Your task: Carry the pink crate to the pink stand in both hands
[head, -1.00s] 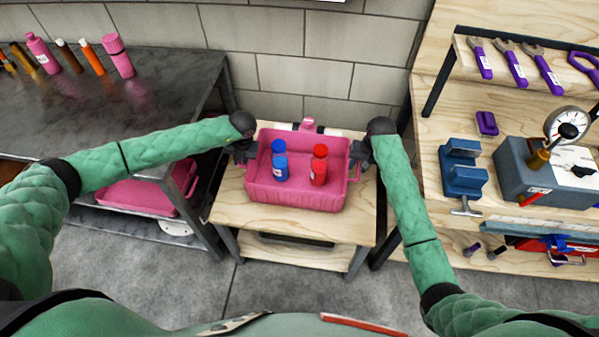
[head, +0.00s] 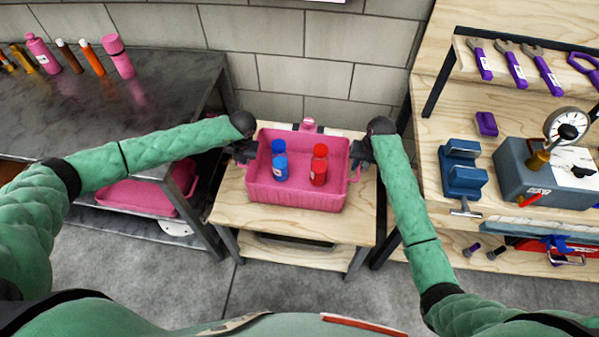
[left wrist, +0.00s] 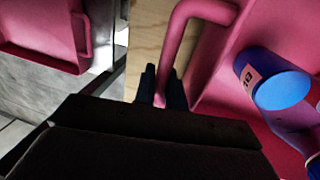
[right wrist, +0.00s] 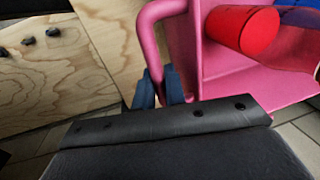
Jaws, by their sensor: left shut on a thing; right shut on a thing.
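The pink crate (head: 295,197) is at the small wooden stand (head: 235,210) in the middle of the head view. I cannot tell whether it rests on the top or hangs just above. A blue bottle (head: 280,165) and a red bottle (head: 319,170) stand inside it. My left gripper (head: 245,152) is shut on the crate's left handle, a pink loop in the left wrist view (left wrist: 185,30). My right gripper (head: 361,153) is shut on the right handle, which shows in the right wrist view (right wrist: 153,40). A small pink thing (head: 308,124) sits behind the crate.
A dark metal table (head: 130,100) with several bottles stands at the left; another pink crate (head: 150,192) is on its lower shelf. A wooden workbench (head: 425,150) with a blue vise (head: 460,170) and a gauge box stands close at the right. A block wall is behind.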

